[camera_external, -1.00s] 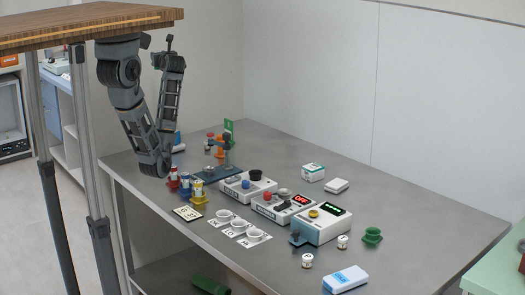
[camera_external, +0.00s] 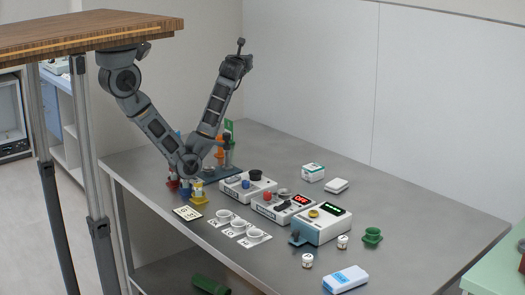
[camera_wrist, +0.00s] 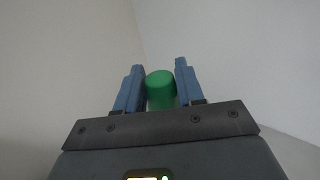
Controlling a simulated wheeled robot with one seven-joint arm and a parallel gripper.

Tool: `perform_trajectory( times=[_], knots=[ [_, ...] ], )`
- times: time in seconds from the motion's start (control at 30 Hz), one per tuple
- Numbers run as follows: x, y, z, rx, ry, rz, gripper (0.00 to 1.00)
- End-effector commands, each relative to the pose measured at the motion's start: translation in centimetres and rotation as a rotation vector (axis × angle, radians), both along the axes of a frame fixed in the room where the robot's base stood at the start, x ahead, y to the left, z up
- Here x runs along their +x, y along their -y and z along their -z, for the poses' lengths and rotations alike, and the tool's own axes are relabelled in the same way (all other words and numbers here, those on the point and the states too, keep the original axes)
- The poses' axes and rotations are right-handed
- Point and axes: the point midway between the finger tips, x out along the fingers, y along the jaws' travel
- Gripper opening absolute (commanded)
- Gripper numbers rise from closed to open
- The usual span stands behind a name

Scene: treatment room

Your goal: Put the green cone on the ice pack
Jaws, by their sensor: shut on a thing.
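The green cone (camera_wrist: 161,92) shows in the wrist view as a rounded green shape between the two blue fingers of my gripper (camera_wrist: 160,72). My gripper is shut on it. In the external view my gripper (camera_external: 240,46) is raised high above the back left of the table, and the cone cannot be made out there. A white and blue pack (camera_external: 345,279), which looks like the ice pack, lies flat at the table's front right, far from my gripper. Its top looks bare.
Devices with knobs and displays (camera_external: 322,224) stand mid-table. White cups (camera_external: 239,226) stand in front of them. Small jars (camera_external: 307,260) and a green cup-like thing (camera_external: 372,235) are near the pack. A white box (camera_external: 313,171) is farther back. The right table top is mostly clear.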

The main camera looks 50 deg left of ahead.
Motion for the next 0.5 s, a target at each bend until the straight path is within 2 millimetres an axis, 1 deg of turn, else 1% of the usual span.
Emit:
perform_trajectory(
  times=[0.03,0.17,0.37,0.4,0.47,0.5],
  knots=[
    [0.7,1.8,0.1,0.001,0.000,0.032,0.10],
    [2.1,6.0,0.1,0.001,0.000,0.106,0.10],
    [3.6,13.3,0.1,0.001,0.000,0.227,0.10],
    [3.8,14.9,0.1,0.001,0.000,0.253,0.10],
    [4.1,17.4,0.1,0.001,0.000,0.294,0.10],
    [4.2,19.2,0.1,0.001,0.001,0.323,0.10]
  ],
)
